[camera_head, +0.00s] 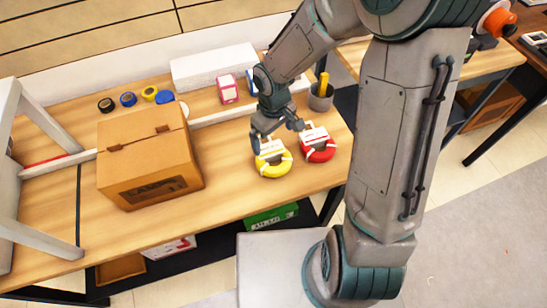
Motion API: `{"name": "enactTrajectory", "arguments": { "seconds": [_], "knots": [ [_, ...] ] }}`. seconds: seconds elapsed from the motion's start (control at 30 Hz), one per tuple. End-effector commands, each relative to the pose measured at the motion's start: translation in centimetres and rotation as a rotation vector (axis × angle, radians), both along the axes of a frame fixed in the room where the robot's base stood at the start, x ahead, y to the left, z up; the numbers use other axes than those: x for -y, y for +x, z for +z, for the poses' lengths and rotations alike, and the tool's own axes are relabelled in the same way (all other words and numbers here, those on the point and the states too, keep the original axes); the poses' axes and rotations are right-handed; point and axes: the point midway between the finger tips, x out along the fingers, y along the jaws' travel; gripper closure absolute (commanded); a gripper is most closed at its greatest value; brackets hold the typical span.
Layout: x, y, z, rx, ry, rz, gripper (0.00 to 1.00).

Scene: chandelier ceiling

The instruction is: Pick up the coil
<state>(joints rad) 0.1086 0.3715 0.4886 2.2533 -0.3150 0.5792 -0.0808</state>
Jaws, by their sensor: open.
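Two coils lie side by side on the wooden table. The yellow coil (273,168) has white bands and sits near the table's front right part. The red coil (318,153), also with white bands, lies just to its right. My gripper (275,141) is open, pointing down, with its fingers above and around the far side of the yellow coil. One finger is at the left of it, the other between it and the red coil. I cannot tell whether the fingers touch either coil.
A cardboard box (150,160) stands at the left of the table (225,190). Several tape rolls (129,99) lie behind it. A grey cup (321,98) with a yellow item stands at the back right, and a pink-white box (228,89) behind. The table front between box and yellow coil is clear.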

Motion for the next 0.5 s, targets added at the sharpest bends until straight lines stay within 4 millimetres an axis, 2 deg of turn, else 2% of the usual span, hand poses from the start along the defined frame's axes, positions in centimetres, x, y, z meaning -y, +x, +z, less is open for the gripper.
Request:
{"name": "enactTrajectory", "arguments": {
  "seconds": [0.03, 0.2, 0.3, 0.5],
  "knots": [
    [0.0, -0.2, -1.3, -0.006, 0.000, 0.002, 0.00],
    [0.0, -0.1, -4.4, -0.004, -0.001, 0.001, 0.00],
    [0.0, -0.1, -5.6, -0.003, -0.001, 0.000, 0.00],
    [0.0, -0.1, -6.6, -0.002, -0.001, -0.001, 0.00]
  ]
}}
